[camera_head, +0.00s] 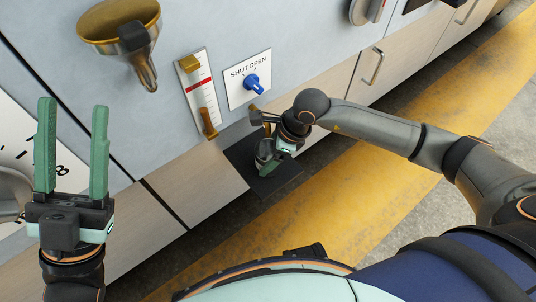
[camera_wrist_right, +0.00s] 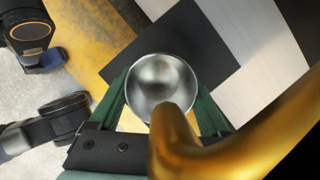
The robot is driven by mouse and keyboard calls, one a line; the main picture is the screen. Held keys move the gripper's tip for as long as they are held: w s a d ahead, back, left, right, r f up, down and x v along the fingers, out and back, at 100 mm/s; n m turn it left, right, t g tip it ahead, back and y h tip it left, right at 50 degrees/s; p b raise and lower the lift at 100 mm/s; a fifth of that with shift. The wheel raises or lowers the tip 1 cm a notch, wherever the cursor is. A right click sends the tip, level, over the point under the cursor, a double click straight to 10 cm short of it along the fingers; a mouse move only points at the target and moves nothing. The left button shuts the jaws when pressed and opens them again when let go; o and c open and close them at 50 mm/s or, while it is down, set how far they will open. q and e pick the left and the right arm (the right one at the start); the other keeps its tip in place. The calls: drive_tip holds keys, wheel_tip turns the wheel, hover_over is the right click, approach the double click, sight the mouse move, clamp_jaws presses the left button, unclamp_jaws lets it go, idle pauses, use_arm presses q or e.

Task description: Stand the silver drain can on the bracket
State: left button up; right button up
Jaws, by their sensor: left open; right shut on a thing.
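The silver can (camera_wrist_right: 150,72) is between the green fingers of my right gripper in the right wrist view, its open mouth facing the camera and looking empty. My right gripper (camera_head: 265,160) is shut on it, low in front of the machine. The dark flat bracket (camera_head: 283,183) juts from the machine's front beneath that gripper; it also shows behind the can in the wrist view (camera_wrist_right: 178,35). Whether the can touches the bracket is hidden. A curved brass spout (camera_wrist_right: 185,145) overlaps the can's rim in the wrist view. My left gripper (camera_head: 73,110) is open and empty at the left.
A brass funnel (camera_head: 121,22) hangs on the machine wall. A sight gauge (camera_head: 200,95) with a red line and a blue knob (camera_head: 253,83) on a SHUT OPEN plate are above the bracket. Drawers with handles (camera_head: 375,66) are right. Yellow floor stripe (camera_head: 345,190) lies below.

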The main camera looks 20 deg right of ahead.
use_arm(q)
drive_tip(key=shift+f, duration=0.1)
use_arm(e)
drive_tip(key=shift+f, duration=0.1)
drive_tip(key=o, duration=1.2)
drive_tip(key=shift+o, duration=0.2)
drive_tip(key=shift+d+r, duration=0.1)
drive_tip(key=shift+r, duration=0.3)
use_arm(q)
drive_tip(key=shift+a+r+m+p, duration=0.2)
drive_tip(key=shift+r+m+p, duration=0.1)
drive_tip(key=shift+r+p, duration=1.6)
use_arm(e)
drive_tip(key=v, duration=1.1)
drive_tip(key=shift+r, duration=0.2)
drive_tip(key=shift+s+d, duration=0.1)
drive_tip(key=shift+d, duration=0.05)
